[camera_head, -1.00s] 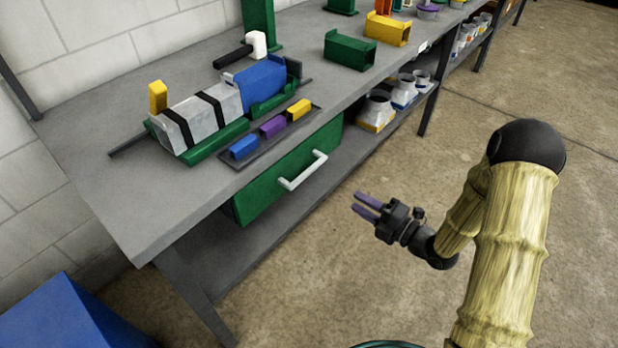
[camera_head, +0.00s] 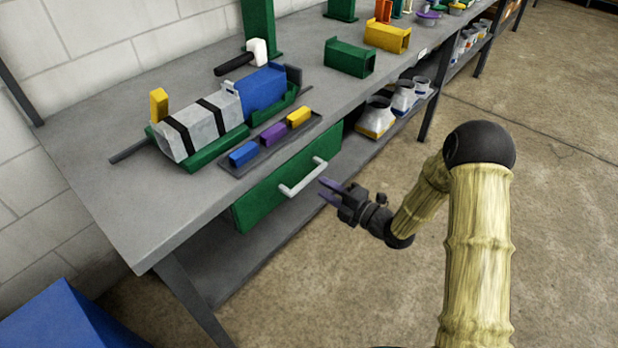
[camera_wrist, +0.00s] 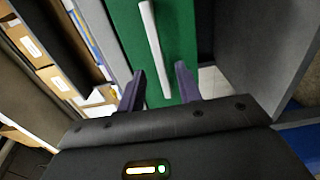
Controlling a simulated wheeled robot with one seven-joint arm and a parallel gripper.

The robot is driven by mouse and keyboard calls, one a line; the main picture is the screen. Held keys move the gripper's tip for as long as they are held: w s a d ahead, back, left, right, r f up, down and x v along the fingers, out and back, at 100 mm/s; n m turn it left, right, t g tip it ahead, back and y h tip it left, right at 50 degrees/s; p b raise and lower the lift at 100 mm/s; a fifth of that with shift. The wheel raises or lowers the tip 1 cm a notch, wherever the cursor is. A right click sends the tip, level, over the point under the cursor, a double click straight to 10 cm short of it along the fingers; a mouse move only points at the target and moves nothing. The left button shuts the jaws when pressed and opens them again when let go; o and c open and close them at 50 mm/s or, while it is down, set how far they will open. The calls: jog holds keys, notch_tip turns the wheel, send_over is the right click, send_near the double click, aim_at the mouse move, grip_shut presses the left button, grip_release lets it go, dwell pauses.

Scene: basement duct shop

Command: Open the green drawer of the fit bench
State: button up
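The green drawer (camera_head: 262,203) hangs under the grey top of the fit bench (camera_head: 110,205) and looks closed. Its white bar handle (camera_head: 303,178) runs across its front. In the wrist view the drawer front (camera_wrist: 178,45) fills the top middle, and the handle (camera_wrist: 153,45) shows as a slanted bar ahead of the fingers. My gripper (camera_head: 326,192) has purple fingers, spread apart with nothing between them. It is just right of the handle in the head view and looks apart from it. In the wrist view my gripper (camera_wrist: 160,80) points at the drawer front, the handle lying between the finger lines.
A tray (camera_head: 270,150) with blue, purple and yellow blocks lies on the bench edge above the drawer. A green cradle (camera_head: 215,150) holds duct pieces behind it. Duct fittings (camera_head: 376,115) stand on the lower shelf. A blue box (camera_head: 65,320) is at bottom left. The floor (camera_head: 330,290) right of the bench is clear.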

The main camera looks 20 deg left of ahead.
aim_at(310, 180)
jog(key=x, duration=0.6)
jog(key=shift+a, duration=0.3)
jog(key=shift+w, duration=0.1)
jog(key=shift+c, duration=0.2)
grip_shut()
